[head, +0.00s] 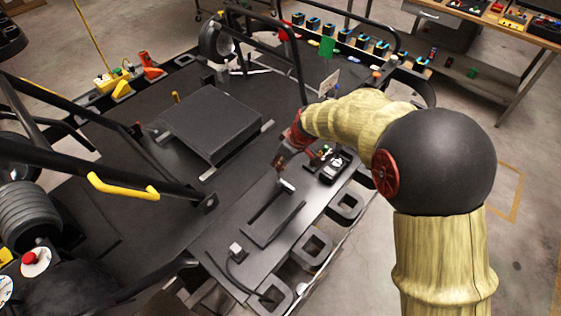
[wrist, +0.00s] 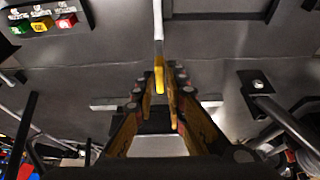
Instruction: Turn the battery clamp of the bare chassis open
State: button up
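The lever of the battery clamp shows in the wrist view as a pale bar with a yellow tip (wrist: 159,76). In the head view its pale part (head: 287,185) rises over a black rectangular plate (head: 285,219) on the bare chassis. My gripper (head: 281,161) is just above the lever's end in the head view. In the wrist view my gripper (wrist: 164,80) has its fingers a little apart, with the yellow tip between them. A narrow gap shows beside the tip, and I see no clear grip on it. In the head view the yellow tip cannot be made out.
A dark flat box (head: 210,118) stands mid-chassis. A panel with green, yellow and red switches (wrist: 42,24) is at the wrist view's upper left. Black frame tubes (head: 95,150) with a yellow grip (head: 122,188) cross the left side. A workbench (head: 505,30) is at the back right.

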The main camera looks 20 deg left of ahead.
grip_shut()
dwell(0.4)
jog(key=shift+w+n+b, duration=0.1)
jog(key=shift+n+b, duration=0.2)
jog(key=shift+b, duration=0.3)
jog(key=shift+f+n+g+b, duration=0.15)
jog(key=shift+n+g+b, duration=0.25)
jog(key=shift+b, duration=0.5)
jog(key=shift+w+n+b, duration=0.1)
jog(key=shift+n+b, duration=0.8)
jog(key=shift+b, duration=0.05)
jog(key=n+g+b, duration=0.1)
jog(key=n+g, duration=0.1)
jog(key=n, duration=0.2)
jog(key=shift+w+n+b, duration=0.1)
jog(key=shift+n+b, duration=0.2)
jog(key=shift+b, duration=0.05)
jog(key=n+g+h+p, duration=0.1)
jog(key=n, duration=0.2)
jog(key=n+h+p, duration=0.1)
jog(key=n, duration=0.2)
jog(key=n+g+h+p, duration=0.1)
jog(key=n+p, duration=0.1)
jog(key=n, duration=0.2)
jog(key=shift+w+a+r+g, duration=0.15)
jog(key=shift+a+r+g, duration=0.1)
jog(key=shift+g, duration=0.05)
